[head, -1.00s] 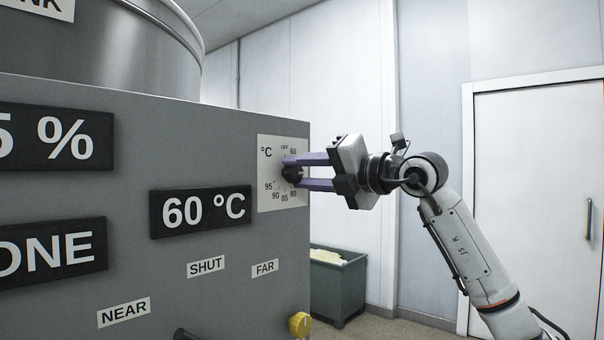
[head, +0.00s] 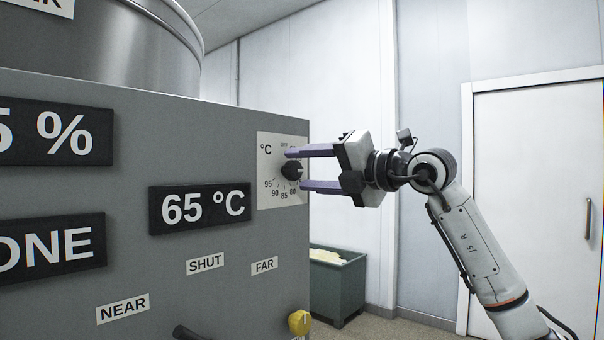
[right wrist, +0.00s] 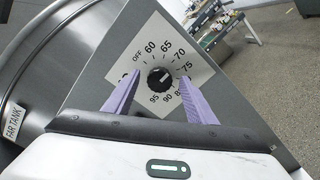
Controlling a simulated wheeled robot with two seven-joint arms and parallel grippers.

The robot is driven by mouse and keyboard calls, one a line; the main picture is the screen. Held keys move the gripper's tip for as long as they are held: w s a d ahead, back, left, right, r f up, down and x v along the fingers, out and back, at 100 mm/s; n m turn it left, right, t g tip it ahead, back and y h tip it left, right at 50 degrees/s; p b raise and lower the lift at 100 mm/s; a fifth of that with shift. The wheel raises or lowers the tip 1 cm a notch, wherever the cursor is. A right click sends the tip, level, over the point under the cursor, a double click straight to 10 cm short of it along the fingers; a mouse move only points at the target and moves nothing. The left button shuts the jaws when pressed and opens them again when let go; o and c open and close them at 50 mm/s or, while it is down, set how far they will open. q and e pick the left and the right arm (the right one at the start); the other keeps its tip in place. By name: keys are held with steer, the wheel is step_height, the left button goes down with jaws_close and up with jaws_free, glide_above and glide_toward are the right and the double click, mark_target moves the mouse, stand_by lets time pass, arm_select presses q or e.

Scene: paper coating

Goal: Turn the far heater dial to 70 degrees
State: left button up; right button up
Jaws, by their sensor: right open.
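The heater dial (head: 292,170) is a round black knob on a white scale plate (head: 268,192) on the grey cabinet's face. It also shows in the right wrist view (right wrist: 160,79), with numbers from OFF and 60 round to 95. A black display (head: 200,208) beside it reads 65 °C. My right gripper (head: 294,169) is open, with one purple finger above the knob and one below it. In the right wrist view the fingers stand on either side of the knob, apart from it. My left gripper is not in view.
The grey cabinet (head: 130,140) fills the left side, with a metal tank (head: 150,60) on top. A yellow knob (head: 299,322) sits low near its edge. A green bin (head: 338,288) stands on the floor behind. A white door (head: 535,200) is at the right.

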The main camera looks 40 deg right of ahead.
arm_select(q)
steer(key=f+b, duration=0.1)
steer(key=b, duration=0.1)
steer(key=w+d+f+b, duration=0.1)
steer(key=b, duration=0.1)
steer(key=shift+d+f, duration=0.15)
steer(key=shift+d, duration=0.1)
arm_select(e)
steer(key=s, duration=0.9)
steer(key=shift+d, duration=0.35)
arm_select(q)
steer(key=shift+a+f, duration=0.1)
